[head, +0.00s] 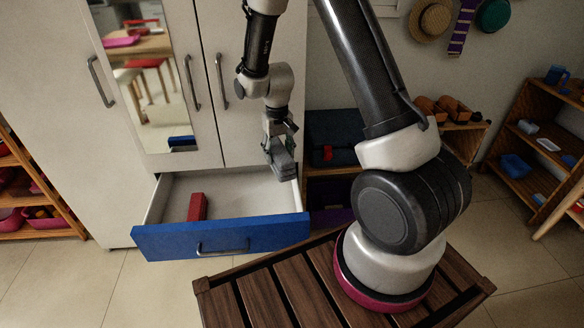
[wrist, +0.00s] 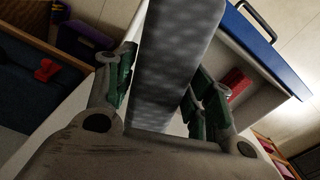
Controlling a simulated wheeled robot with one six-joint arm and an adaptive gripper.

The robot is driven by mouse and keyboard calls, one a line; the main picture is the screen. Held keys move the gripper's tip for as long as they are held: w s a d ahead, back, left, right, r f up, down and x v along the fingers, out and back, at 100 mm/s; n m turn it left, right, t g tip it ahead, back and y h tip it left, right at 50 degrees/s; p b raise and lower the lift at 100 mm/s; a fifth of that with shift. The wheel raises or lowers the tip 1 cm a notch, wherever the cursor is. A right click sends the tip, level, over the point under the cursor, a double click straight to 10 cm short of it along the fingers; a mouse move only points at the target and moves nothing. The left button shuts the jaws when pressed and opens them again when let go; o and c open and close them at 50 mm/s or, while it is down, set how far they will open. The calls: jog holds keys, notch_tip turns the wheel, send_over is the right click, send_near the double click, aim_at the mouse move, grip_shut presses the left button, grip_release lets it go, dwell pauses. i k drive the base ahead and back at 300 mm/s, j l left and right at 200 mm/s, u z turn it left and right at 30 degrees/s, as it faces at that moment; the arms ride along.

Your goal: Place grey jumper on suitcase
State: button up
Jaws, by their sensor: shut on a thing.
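The grey jumper (head: 283,163) looks like a folded bundle with a faint lighter pattern. My gripper (head: 279,143) is shut on it and holds it above the right side of the open drawer. In the wrist view the jumper (wrist: 172,75) stands between the two fingers of my gripper (wrist: 165,95). The likely suitcase (head: 332,138), dark blue with a red part, is on the low shelf just right of the drawer, apart from the jumper. It also shows at the left of the wrist view (wrist: 30,90).
The open drawer (head: 220,239) has a blue front and holds a red folded item (head: 197,207). A purple item (head: 328,219) lies below the suitcase. Wooden shelves (head: 520,140) stand at the right. A mirrored cabinet (head: 150,75) rises behind the drawer.

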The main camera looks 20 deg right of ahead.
aim_at(337, 125)
jog(key=l, duration=0.5)
jog(key=k+l, duration=0.1)
jog(key=l, duration=0.35)
jog(key=i+l+z, duration=0.1)
jog(key=i+l, duration=0.2)
jog(key=l, duration=0.15)
jog(key=i+l, duration=0.4)
jog(key=i, duration=0.3)
jog(key=i+l+z, duration=0.15)
jog(key=i, duration=0.2)
